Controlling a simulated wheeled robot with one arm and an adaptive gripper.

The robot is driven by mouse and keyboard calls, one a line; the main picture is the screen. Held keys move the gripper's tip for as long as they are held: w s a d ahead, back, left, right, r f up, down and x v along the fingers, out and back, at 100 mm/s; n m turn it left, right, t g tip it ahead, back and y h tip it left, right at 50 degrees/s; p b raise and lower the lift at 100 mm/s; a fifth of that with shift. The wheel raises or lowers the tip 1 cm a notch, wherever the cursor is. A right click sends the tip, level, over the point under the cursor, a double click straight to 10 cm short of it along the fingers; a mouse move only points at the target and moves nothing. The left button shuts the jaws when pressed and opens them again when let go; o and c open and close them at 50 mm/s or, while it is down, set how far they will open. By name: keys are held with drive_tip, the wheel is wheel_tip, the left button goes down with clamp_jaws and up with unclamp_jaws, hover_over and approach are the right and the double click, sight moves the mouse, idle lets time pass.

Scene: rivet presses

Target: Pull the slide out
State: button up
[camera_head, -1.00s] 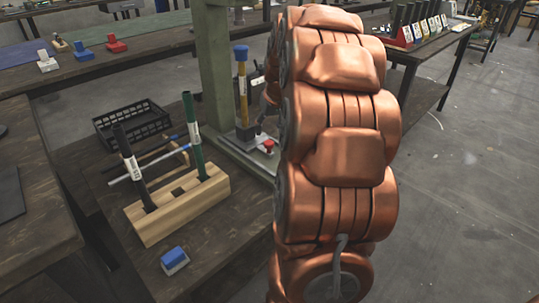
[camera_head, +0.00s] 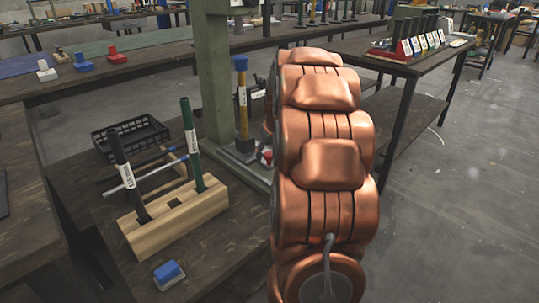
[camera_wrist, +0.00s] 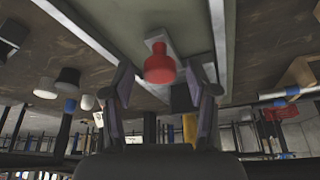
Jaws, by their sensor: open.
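The slide shows in the wrist view as a pale strip (camera_wrist: 152,34) on the grey-green press base (camera_wrist: 195,22), with a red knob (camera_wrist: 160,66) standing out from it. My gripper (camera_wrist: 159,76) is open, and its two dark fingers stand on either side of the red knob. I cannot tell whether either finger touches it. In the head view the red knob (camera_head: 266,157) is a small patch at the foot of the green press column (camera_head: 214,75). My copper arm hides most of the slide and my gripper there.
A wooden block (camera_head: 172,217) holding upright black and green handled tools stands left of the press. A black crate (camera_head: 130,137) and a blue-topped block (camera_head: 169,274) are on the same bench. A yellow post with a blue top (camera_head: 241,95) rises beside the column.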

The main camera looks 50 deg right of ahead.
clamp_jaws()
idle(0.5)
